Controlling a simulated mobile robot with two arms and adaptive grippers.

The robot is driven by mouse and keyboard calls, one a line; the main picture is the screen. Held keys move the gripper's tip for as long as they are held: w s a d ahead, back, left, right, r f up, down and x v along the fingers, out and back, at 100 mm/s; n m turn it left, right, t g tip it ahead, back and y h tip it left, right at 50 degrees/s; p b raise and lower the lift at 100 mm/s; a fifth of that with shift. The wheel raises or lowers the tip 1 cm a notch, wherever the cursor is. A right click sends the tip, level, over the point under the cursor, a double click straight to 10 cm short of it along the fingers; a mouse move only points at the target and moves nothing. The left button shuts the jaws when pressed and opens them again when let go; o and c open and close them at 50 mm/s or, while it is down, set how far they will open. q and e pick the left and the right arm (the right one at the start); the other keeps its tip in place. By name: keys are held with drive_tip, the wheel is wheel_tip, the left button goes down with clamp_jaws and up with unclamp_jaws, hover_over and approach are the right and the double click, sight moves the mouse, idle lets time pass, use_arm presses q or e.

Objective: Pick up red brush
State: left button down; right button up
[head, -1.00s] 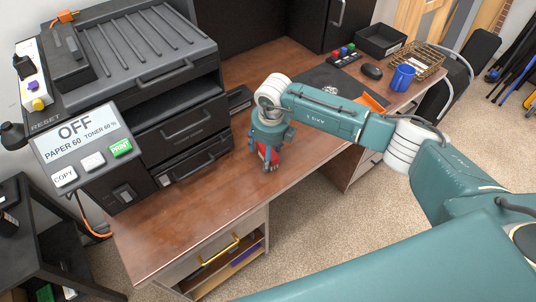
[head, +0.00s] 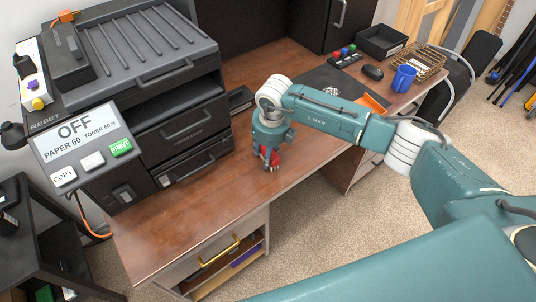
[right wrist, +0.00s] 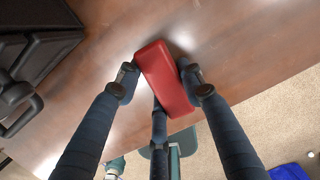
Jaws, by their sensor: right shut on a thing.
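The red brush (right wrist: 165,78) shows in the right wrist view as a red block between the fingers of my right gripper (right wrist: 165,88). The gripper is shut on it, with a finger on each side. In the head view my right gripper (head: 269,158) points down over the wooden desk near its front edge, and a bit of the red brush (head: 268,154) shows between the fingers. Most of the brush is hidden there by the fingers. Whether it touches the desk is hard to tell. My left gripper is not in view.
The large printer (head: 150,90) stands left of the gripper on the desk (head: 190,220). A blue mug (head: 403,77), a wire basket (head: 428,60), a mouse (head: 372,72) and a black tray (head: 381,40) are at the right. The desk front left is clear.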

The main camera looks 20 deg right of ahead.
drive_tip(key=shift+r+p, duration=0.4)
drive_tip(key=shift+r, duration=0.05)
wheel_tip(320, 180, up, 20)
drive_tip(key=b, duration=0.3)
drive_tip(key=shift+f, duration=0.15)
